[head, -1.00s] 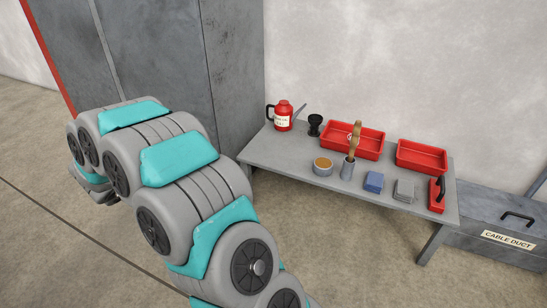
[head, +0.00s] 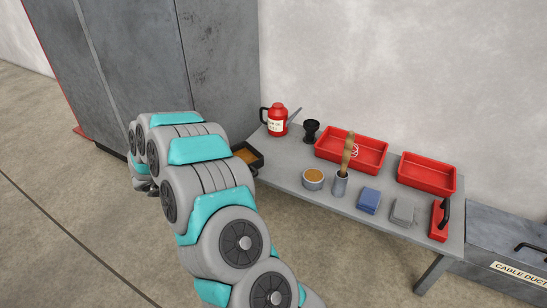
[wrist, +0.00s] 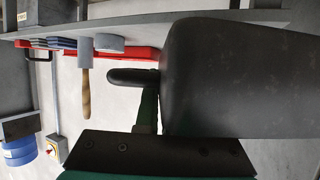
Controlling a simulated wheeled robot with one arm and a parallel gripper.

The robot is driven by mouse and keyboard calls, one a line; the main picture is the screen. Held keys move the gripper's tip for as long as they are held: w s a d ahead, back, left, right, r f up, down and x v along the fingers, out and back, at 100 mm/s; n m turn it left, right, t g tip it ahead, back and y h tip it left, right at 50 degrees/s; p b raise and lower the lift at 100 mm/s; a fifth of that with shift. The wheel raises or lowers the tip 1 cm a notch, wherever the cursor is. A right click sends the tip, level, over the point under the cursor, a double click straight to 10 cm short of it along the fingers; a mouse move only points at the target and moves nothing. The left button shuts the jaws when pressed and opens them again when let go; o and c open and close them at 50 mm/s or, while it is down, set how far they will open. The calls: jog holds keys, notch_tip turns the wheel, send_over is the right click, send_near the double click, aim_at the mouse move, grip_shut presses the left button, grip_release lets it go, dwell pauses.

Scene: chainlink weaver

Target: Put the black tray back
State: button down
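The black tray (head: 247,158) shows in the head view just right of my arm, at the left end of the grey table, with something brown-orange inside. My arm hides its left part. In the wrist view the large dark body filling the right side (wrist: 235,80) appears to be this tray, very close to the camera. My gripper (wrist: 147,108) meets its near side beside a rounded black part and appears shut on it. In the head view my gripper is mostly hidden behind my arm links.
A tall grey cabinet (head: 150,65) stands left. A cable duct box (head: 500,245) is right.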

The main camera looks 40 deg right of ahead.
jog(key=b, duration=0.1)
send_over(272, 168)
jog(key=shift+a+f, duration=0.1)
jog(key=shift+f, duration=0.55)
jog(key=shift+w+f+b, duration=0.1)
jog(key=shift+f+b, duration=0.2)
jog(key=shift+f, duration=1.45)
jog(key=shift+f, duration=0.15)
jog(key=c, duration=1)
grip_release()
jog(key=shift+c, duration=0.2)
jog(key=shift+a+r, duration=0.15)
jog(key=shift+r, duration=0.05)
jog(key=p+v, duration=0.1)
jog(key=v, duration=1)
jog(key=shift+a, duration=0.35)
